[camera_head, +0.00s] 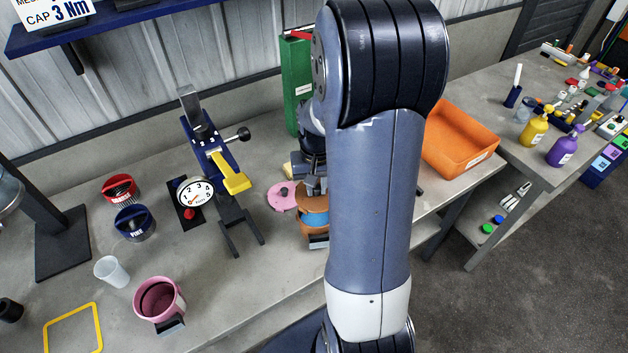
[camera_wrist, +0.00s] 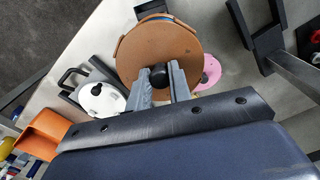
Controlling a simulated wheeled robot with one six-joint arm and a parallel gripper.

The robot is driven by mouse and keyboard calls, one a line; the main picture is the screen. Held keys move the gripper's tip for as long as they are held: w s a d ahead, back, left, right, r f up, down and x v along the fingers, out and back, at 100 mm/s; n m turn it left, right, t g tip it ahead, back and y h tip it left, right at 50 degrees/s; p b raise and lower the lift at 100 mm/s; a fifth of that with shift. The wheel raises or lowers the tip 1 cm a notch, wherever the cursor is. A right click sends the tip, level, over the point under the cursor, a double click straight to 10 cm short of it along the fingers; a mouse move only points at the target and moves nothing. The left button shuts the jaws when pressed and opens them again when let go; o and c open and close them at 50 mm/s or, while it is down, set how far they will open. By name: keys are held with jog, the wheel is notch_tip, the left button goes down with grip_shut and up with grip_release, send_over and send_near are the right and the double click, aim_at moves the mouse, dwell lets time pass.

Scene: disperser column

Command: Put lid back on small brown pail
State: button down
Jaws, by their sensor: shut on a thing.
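My gripper (camera_wrist: 161,82) is shut on the black knob (camera_wrist: 159,75) of a round brown lid (camera_wrist: 150,46) in the wrist view. The small brown pail (camera_head: 312,230), with a blue label, stands near the bench's front edge in the head view, partly hidden by my arm. The lid is directly over the pail and covers its mouth in the wrist view. I cannot tell whether the lid is fully seated. My gripper also shows above the pail in the head view (camera_head: 315,184).
A pink lid (camera_head: 281,196) lies just left of the brown pail. An open pink pail (camera_head: 159,299) stands at front left. A dial gauge stand (camera_head: 212,160) is on the left, a green box (camera_head: 297,85) behind, an orange bin (camera_head: 460,135) at right.

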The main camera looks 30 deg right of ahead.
aim_at(316, 201)
jog(key=shift+f+b, duration=2.1)
jog(key=shift+f, duration=0.8)
jog(key=shift+f, duration=0.15)
jog(key=c, duration=0.7)
grip_release()
jog(key=shift+r+p, duration=2.5)
jog(key=shift+r, duration=1.05)
jog(key=shift+c, duration=0.2)
